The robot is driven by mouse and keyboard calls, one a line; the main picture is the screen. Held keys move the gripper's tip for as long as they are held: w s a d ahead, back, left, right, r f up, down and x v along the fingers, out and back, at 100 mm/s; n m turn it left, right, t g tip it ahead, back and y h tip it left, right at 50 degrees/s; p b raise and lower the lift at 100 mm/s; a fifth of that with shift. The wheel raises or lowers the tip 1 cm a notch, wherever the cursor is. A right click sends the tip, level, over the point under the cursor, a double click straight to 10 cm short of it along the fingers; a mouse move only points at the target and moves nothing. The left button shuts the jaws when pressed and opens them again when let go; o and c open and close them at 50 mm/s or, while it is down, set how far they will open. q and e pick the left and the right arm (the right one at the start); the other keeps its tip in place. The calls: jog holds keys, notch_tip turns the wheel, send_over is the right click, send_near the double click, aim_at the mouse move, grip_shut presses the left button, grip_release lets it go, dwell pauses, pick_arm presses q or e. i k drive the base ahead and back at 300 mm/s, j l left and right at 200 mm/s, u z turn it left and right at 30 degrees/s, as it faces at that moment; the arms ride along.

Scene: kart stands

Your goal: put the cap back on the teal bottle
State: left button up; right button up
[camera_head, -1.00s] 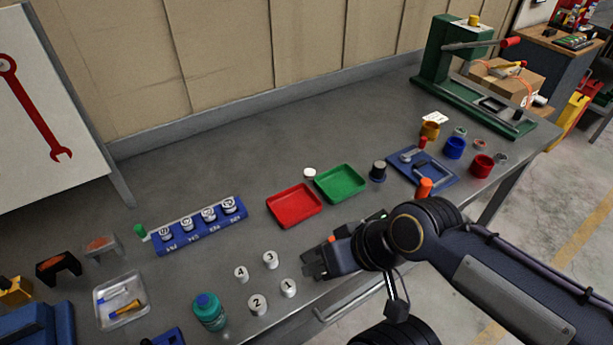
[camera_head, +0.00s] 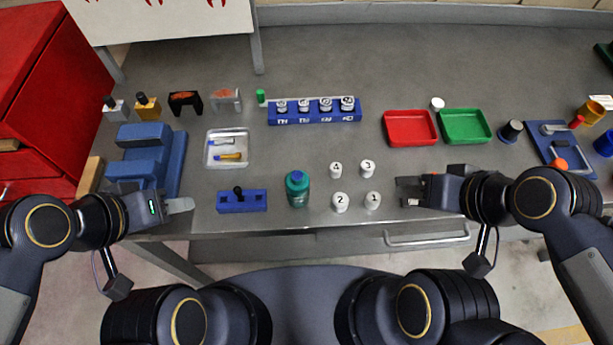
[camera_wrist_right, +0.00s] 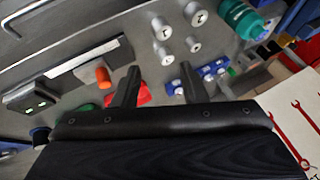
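The teal bottle (camera_head: 298,193) stands upright on the bench near its front edge. It also shows in the right wrist view (camera_wrist_right: 240,17). Its top looks teal-blue; I cannot tell whether that is a cap or the bare neck. A small white round piece (camera_head: 437,103) lies behind the trays; I cannot tell if it is the bottle's cap. My right gripper (camera_head: 408,191) is to the right of the bottle, with its fingers apart and empty in the right wrist view (camera_wrist_right: 160,86). My left gripper (camera_head: 188,205) is left of the bottle; its finger gap is not clear.
Several numbered white cylinders (camera_head: 340,202) stand between the bottle and my right gripper. A blue block with a black knob (camera_head: 241,200) is left of the bottle. Behind are a blue rack (camera_head: 314,117), a clear tray (camera_head: 213,150), a red tray (camera_head: 411,128) and a green tray (camera_head: 465,126).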

aim_at(298, 181)
jog(key=l, duration=1.3)
